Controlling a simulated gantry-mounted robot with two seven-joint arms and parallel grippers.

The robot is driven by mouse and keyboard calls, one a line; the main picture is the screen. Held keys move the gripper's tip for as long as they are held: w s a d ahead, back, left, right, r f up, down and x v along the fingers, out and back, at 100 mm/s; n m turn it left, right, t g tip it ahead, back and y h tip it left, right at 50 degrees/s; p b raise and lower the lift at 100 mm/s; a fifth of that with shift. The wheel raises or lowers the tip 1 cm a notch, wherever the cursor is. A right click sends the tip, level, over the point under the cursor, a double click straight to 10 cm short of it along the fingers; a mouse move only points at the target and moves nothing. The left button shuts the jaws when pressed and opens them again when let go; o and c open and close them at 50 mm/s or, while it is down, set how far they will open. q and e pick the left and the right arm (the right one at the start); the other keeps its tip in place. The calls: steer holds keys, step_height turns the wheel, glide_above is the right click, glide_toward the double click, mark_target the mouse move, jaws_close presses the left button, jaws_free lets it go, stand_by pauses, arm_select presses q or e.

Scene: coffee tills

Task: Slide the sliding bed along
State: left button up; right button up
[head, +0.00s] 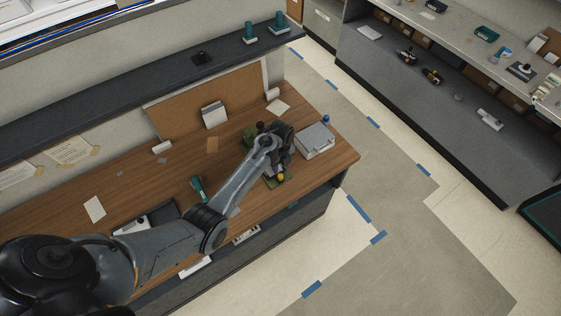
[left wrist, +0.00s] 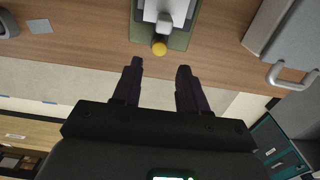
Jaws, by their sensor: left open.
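The sliding bed is part of a small green device on the wooden counter. In the left wrist view its light grey bed (left wrist: 166,10) lies over a green base (left wrist: 180,40), with a round yellow knob (left wrist: 159,48) at the near end. The knob (head: 281,177) also shows in the head view, while my arm hides much of the device. My left gripper (left wrist: 160,66) is open and empty. Its two dark fingers point at the knob, which appears just beyond the gap between the tips. I see no contact. My right gripper is not in view.
A grey box (head: 315,140) with a handle (left wrist: 290,78) stands just right of the device. A teal-topped item (head: 197,187) and a white card (head: 94,209) lie left on the counter. A corkboard (head: 185,108) and raised dark shelf (head: 150,85) are behind.

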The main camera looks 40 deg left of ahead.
mark_target(280, 175)
arm_select(q)
steer(key=shift+d+f+b, duration=0.1)
steer(key=shift+f+b, duration=0.25)
steer(key=shift+f, duration=0.25)
step_height(280, 175, down, 4)
steer(key=b, duration=0.4)
steer(key=shift+f, duration=0.25)
steer(key=shift+f+b, duration=0.35)
steer(key=shift+f, duration=0.7)
jaws_close()
steer(key=shift+w+a+b, duration=0.2)
steer(key=shift+a+b, duration=0.15)
steer(key=shift+a, duration=0.45)
steer(key=shift+w+a+b, duration=0.2)
steer(key=shift+a+b, duration=0.1)
steer(key=shift+a, duration=0.45)
steer(key=shift+w+a+b, duration=0.2)
steer(key=shift+a+b, duration=0.15)
steer(key=shift+a, duration=0.45)
steer(key=shift+f, duration=0.1)
